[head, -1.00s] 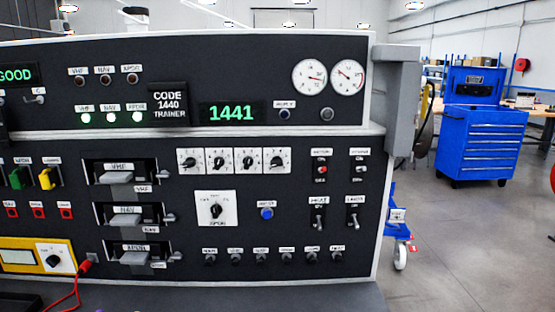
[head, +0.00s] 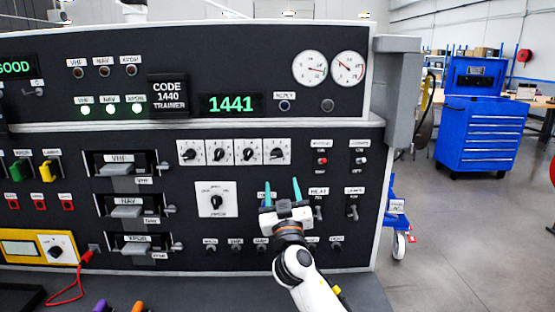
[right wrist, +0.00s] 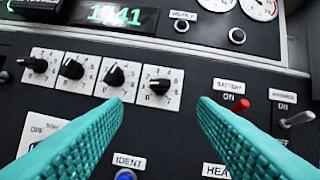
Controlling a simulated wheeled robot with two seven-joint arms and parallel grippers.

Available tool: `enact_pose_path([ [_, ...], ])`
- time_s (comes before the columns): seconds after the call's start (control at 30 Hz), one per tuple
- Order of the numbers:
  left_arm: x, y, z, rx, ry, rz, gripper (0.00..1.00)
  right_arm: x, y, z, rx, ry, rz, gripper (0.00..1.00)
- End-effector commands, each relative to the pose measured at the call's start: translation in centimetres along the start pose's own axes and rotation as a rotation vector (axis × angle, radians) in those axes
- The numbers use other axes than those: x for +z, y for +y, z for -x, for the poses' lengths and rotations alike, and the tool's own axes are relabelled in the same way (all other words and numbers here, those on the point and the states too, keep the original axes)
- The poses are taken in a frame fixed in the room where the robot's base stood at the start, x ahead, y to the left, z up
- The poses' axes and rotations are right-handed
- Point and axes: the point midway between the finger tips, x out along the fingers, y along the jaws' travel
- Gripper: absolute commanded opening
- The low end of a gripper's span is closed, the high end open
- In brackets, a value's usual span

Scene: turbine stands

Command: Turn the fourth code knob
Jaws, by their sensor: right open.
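The fourth code knob (head: 277,153) is the rightmost of the row of black knobs on white plates on the panel. It also shows in the right wrist view (right wrist: 158,86), beyond and between my finger tips. My right gripper (head: 282,188) is open and empty below this knob in the head view, with its teal fingers pointing up toward the panel. In the right wrist view (right wrist: 161,105) the fingers are spread wide and appear apart from the knob. The green code display (head: 231,104) reads 1441. My left gripper is out of view.
A red-tipped BATTERY switch (right wrist: 241,106) is close to the right finger in the wrist view. The blue IDENT button (right wrist: 125,174) lies below. The third code knob (right wrist: 115,76) is left of the fourth. A selector knob (head: 216,200) sits lower left.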

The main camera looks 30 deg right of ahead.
Motion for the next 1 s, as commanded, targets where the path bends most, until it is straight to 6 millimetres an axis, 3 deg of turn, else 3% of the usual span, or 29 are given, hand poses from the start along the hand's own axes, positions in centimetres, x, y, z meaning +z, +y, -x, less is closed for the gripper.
enact_pose_path([
  [0.5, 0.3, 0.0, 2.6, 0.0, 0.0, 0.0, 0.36, 0.1, -0.1, -9.4, -0.001, 0.003, 0.002, 0.53],
  [0.7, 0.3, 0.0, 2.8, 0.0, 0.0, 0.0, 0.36, -0.1, 0.0, -11.0, 0.0, 0.004, 0.001, 0.53],
  [1.0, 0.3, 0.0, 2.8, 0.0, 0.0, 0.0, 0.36, -0.1, 0.0, -11.2, 0.0, 0.004, 0.001, 0.53],
])
